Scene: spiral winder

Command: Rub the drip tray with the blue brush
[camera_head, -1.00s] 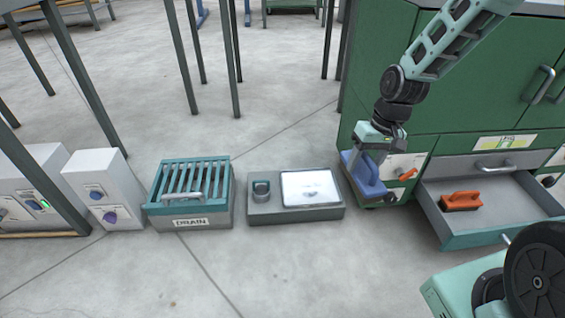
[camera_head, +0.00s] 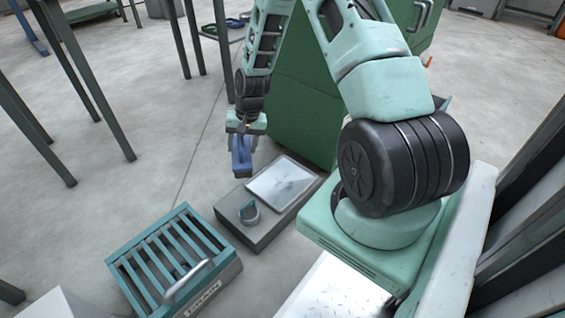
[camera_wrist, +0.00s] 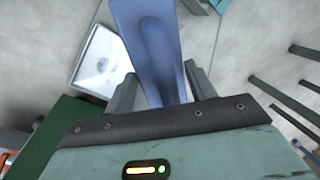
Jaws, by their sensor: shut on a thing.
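The blue brush (camera_head: 241,160) hangs below my gripper (camera_head: 243,133) in the head view, just beyond the back left corner of a low grey block. The wrist view shows the brush's blue body (camera_wrist: 155,45) between the two fingers of my gripper (camera_wrist: 160,88), which is shut on it. A shallow pale tray with a dark smudge, seemingly the drip tray (camera_head: 282,182), lies on the grey block. It also shows at the left of the wrist view (camera_wrist: 101,62). The brush appears apart from the tray. The bristles cannot be made out.
A small cup-like fitting (camera_head: 249,212) stands on the grey block (camera_head: 250,237) beside the tray. A teal-slatted box marked DRAIN (camera_head: 172,262) with a handle stands at the front left. A green cabinet (camera_head: 305,95) stands behind the tray.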

